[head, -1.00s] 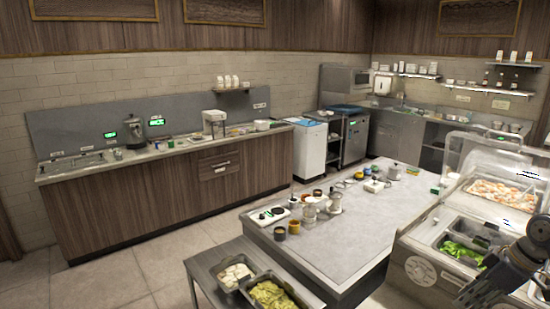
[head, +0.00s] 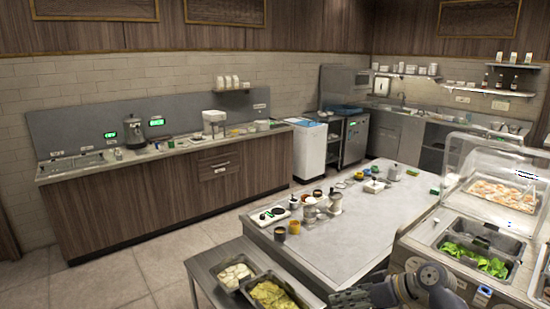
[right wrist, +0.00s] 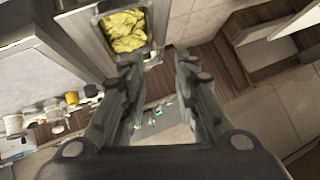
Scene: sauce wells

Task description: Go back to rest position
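My right gripper (head: 345,298) is at the bottom of the head view, over the near right edge of the island counter (head: 365,222) and to the right of the metal side stand. In the right wrist view its two fingers stand apart with nothing between them (right wrist: 157,65). The floor and part of the stand show beyond the fingertips. My left gripper is not in the head view.
A pan of yellow-green food (head: 272,295) and a pan of pale food (head: 237,274) sit on the side stand, left of the gripper. A serving case with lettuce (head: 475,258) stands at the right. Small jars and containers (head: 310,212) sit on the island.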

